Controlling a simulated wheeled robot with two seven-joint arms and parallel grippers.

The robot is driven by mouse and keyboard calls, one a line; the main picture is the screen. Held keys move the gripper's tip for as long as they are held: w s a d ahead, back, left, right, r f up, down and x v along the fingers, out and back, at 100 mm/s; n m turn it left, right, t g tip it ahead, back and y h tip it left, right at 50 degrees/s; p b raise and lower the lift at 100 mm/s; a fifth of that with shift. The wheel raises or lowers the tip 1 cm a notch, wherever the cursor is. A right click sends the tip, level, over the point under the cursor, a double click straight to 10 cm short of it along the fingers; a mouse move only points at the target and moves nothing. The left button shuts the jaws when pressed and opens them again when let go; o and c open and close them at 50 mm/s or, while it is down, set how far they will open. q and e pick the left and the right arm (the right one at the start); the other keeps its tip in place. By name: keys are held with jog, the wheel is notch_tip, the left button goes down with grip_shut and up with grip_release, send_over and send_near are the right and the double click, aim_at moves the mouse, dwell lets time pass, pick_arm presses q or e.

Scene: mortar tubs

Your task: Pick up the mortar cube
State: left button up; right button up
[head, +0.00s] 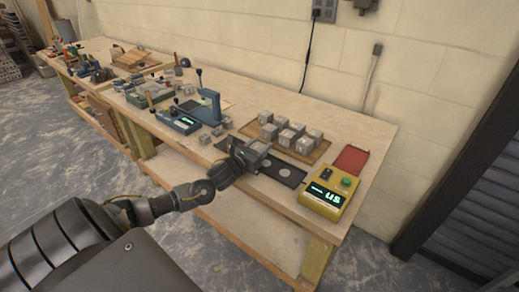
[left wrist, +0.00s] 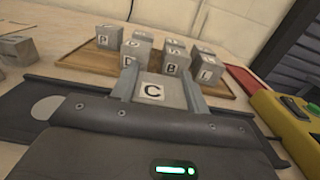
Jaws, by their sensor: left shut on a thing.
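A grey mortar cube marked "C" (left wrist: 152,91) sits between the fingers of my left gripper. The cube also shows in the head view (head: 259,146). My left gripper (head: 247,154) is shut on it, over the left part of a black plate (head: 289,175) with pale round spots. The fingers hide the cube's sides, and I cannot tell whether its underside touches the plate. My right gripper is not in view.
Behind the plate, a wooden board (head: 312,153) bears several more lettered cubes (left wrist: 173,61). A yellow device (head: 323,200) with a green display stands to the right, by a red pad (head: 350,161). A blue press (head: 209,106) stands to the left.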

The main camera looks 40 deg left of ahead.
pick_arm(q)
notch_tip(320, 180, up, 2)
jog(key=shift+r, duration=0.25)
jog(key=s+d+r+b, duration=0.3)
jog(key=s+d+r, duration=0.1)
jog(key=s+r, duration=0.6)
jog(key=s, duration=0.3)
jog(key=shift+s, duration=0.25)
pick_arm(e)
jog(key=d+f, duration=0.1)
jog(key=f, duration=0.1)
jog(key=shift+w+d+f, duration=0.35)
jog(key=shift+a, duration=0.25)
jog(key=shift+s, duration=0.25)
pick_arm(q)
jog(key=s+d+f+m+g+h, duration=0.1)
jog(key=d+f+m+h, duration=0.2)
jog(key=d, duration=0.6)
jog(key=s+d+f+m+g+h, duration=0.1)
jog(key=s+d+f+m+h, duration=0.1)
jog(key=d+f+h, duration=0.4)
jog(key=d+f+m, duration=0.1)
jog(key=d, duration=0.3)
jog(key=shift+d, duration=0.25)
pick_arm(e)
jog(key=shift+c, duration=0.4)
